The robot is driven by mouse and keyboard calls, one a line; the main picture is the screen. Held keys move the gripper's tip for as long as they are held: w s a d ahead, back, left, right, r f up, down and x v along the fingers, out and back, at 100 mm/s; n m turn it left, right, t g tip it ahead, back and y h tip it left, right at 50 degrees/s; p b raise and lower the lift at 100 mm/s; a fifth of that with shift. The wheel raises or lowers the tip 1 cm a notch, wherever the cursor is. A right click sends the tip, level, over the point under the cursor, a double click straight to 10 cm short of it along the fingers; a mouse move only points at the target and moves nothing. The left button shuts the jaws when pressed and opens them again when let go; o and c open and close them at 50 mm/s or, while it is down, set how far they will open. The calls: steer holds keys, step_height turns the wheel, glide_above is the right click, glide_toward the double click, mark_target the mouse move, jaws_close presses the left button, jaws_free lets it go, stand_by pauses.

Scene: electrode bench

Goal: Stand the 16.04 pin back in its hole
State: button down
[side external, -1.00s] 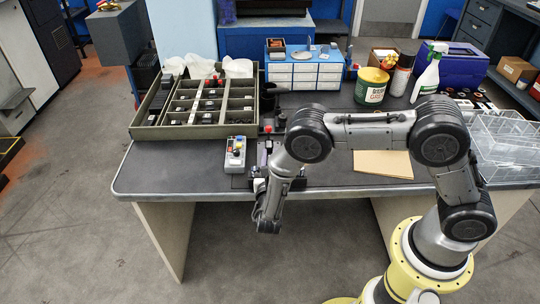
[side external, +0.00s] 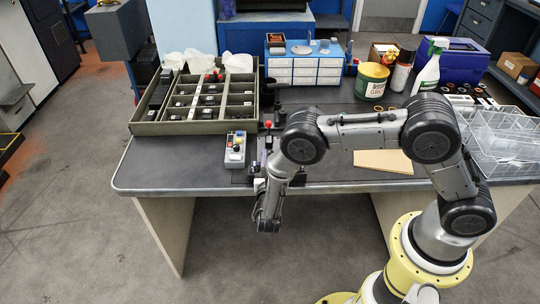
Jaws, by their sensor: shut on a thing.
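My gripper (side external: 259,184) is at the near edge of the bench, at the end of my arm, small and mostly hidden behind my wrist. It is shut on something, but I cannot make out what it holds. A dark fixture (side external: 252,168) lies on the bench just beyond it, partly covered by my arm. The 16.04 pin and its hole are too small or too hidden to pick out in this view.
A grey control box (side external: 235,150) with coloured knobs stands left of the fixture. A green divided tray (side external: 165,128) is behind it. A tan sheet (side external: 383,162) and clear bins (side external: 505,150) lie to the right. The bench's front left (side external: 165,175) is clear.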

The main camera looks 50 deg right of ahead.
stand_by(0.3)
steer(key=c, duration=0.6)
jaws_free()
steer(key=shift+f, duration=0.1)
steer(key=v, duration=1.3)
steer(key=shift+s+a, duration=0.25)
steer(key=shift+a, duration=0.1)
step_height(320, 180, up, 5)
steer(key=shift+r, duration=0.1)
